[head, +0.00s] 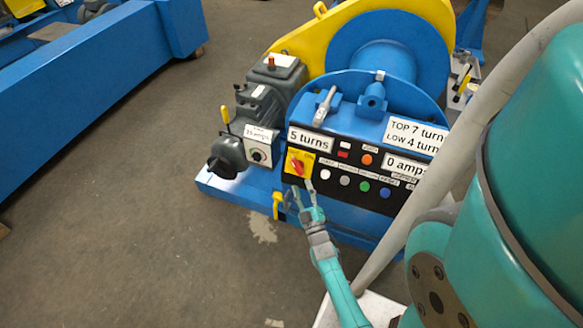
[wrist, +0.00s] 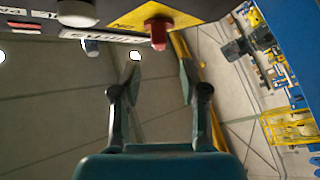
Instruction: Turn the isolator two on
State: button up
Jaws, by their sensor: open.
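A red rotary knob (head: 298,165) sits on a yellow plate (head: 293,156) at the left end of the black control panel. In the wrist view the red knob (wrist: 157,36) sticks out from the yellow plate (wrist: 190,11) at the top. No lettering that reads "isolator two" can be made out. My gripper (head: 303,190) is open and empty, just below the yellow plate in the head view. In the wrist view its fingertips (wrist: 159,58) are spread to either side below the knob, with a gap to it. I cannot tell whether a finger touches the panel.
The panel (head: 340,195) also carries several round buttons and placards. A yellow-handled valve (head: 277,204) is below. A blue beam (head: 85,90) lies far left; the floor between is clear.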

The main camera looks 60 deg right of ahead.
aim_at(297, 170)
jog(key=x, duration=0.8)
jog(key=shift+w+d+r, duration=0.1)
jog(key=shift+w+d, duration=0.1)
grip_shut()
